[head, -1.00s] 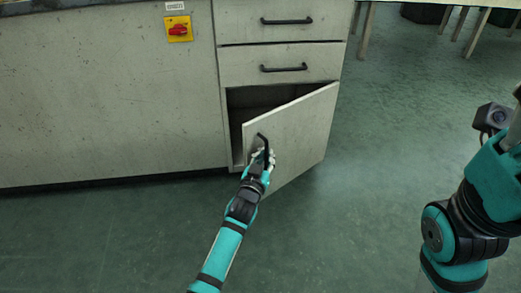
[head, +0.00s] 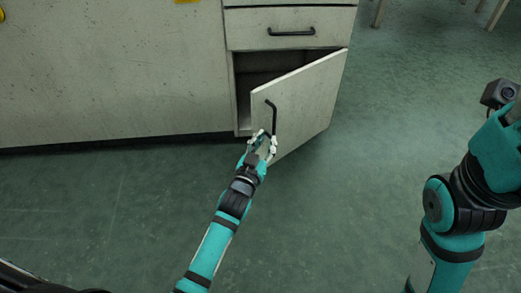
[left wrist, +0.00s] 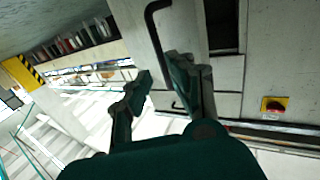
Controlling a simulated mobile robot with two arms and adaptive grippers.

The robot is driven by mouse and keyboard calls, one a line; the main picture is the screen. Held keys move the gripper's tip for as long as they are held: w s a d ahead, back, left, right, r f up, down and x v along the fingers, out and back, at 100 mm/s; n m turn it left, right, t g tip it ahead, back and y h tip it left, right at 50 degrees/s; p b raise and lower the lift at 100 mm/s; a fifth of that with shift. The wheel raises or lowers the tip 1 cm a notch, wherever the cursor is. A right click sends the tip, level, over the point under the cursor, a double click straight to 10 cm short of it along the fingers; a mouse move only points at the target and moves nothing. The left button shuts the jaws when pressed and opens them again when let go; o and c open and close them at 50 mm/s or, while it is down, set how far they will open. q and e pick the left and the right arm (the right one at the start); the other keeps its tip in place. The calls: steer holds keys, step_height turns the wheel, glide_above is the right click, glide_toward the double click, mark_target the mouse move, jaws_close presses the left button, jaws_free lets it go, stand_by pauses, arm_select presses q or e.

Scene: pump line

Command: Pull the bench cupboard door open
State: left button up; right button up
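The bench cupboard door (head: 305,100) stands part-way open, swung out toward me, with a dark gap (head: 255,72) behind its upper edge. Its black upright handle (head: 272,113) is at the door's left side. My left gripper (head: 262,140) is at the handle's lower end, with its fingers spread. In the left wrist view the two fingers of this gripper (left wrist: 160,88) are apart, and the black handle (left wrist: 153,32) runs down toward the space between them. I cannot tell whether they touch it.
A drawer with a black handle (head: 291,32) sits above the door. The bench's plain grey front (head: 110,75) extends to the left. The green floor (head: 390,110) is clear to the right of the door. A yellow-red switch (left wrist: 274,106) shows in the left wrist view.

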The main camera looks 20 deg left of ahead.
arm_select(q)
steer(key=shift+s+a, duration=0.15)
steer(key=shift+s, duration=0.9)
steer(key=shift+s+a, duration=0.1)
steer(key=shift+s, duration=0.95)
